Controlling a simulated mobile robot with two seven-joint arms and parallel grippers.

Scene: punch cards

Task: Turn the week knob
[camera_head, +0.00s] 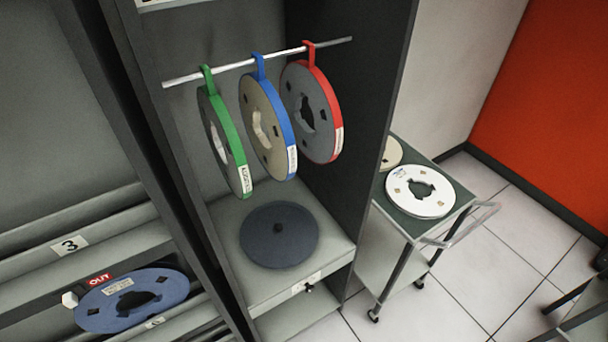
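A small dark knob (308,287) sticks out from the front edge of the cabinet shelf, beside a small white label (303,281). A pale hexagonal piece (69,299) is at the lower left, next to a red OUT label (100,280). I cannot tell from the lettering which of these, if either, is the week knob. Neither of my grippers is in view.
Green (230,150), blue (277,120) and red (320,105) rimmed reels hang from a metal rod (190,79). A dark disc (279,252) lies on the shelf below. A cart (455,197) with a white reel (412,204) stands right. Tiled floor (490,260) is open.

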